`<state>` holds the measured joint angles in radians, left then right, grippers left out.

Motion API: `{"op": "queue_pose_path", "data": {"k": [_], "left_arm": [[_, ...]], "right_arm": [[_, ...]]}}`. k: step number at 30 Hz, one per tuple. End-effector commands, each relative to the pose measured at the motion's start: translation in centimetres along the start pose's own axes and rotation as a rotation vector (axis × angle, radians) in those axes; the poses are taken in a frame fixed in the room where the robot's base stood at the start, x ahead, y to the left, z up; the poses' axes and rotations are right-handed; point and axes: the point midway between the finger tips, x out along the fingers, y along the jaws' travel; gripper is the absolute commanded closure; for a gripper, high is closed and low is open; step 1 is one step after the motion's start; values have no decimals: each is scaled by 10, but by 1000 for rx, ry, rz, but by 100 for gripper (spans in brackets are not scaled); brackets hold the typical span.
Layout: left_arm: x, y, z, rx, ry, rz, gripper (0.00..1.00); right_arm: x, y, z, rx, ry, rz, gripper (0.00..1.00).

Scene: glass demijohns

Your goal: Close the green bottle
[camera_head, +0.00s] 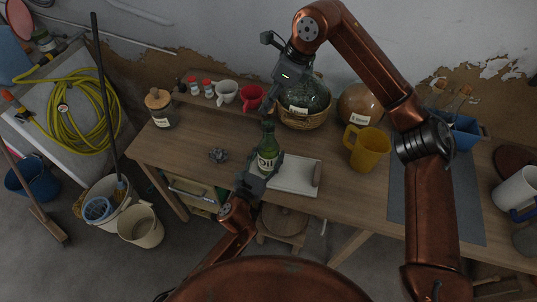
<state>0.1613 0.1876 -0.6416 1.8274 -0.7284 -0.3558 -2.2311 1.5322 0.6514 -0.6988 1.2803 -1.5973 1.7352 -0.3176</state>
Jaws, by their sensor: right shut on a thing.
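The green bottle (267,145) stands upright near the front edge of the wooden table, with a pale label on its body. My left gripper (264,165) reaches in from the front, with its fingers on both sides of the bottle's lower body, seemingly closed on it. My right gripper (271,106) comes down from above, just over the bottle's neck. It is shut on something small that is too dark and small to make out. Whether that thing touches the bottle's mouth cannot be told.
A large glass demijohn in a basket (304,103) stands close behind the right gripper. A red mug (251,97), a white mug (226,92) and a corked jar (160,108) are to the left. A yellow jug (367,149) is to the right. A white board (295,176) lies beside the bottle.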

Motion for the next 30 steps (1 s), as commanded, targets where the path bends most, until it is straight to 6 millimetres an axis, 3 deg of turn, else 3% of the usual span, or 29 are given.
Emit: {"op": "queue_pose_path", "data": {"k": [10,14,24,30], "left_arm": [[0,0,-1,0,1,1,90],[0,0,-1,0,1,1,90],[0,0,-1,0,1,1,90],[0,0,-1,0,2,1,90]], "right_arm": [[0,0,0,0,0,0,88],[4,0,-2,1,0,0,88],[44,0,-17,1,-6,1,88],[46,0,-17,0,-7,0,88]]}}
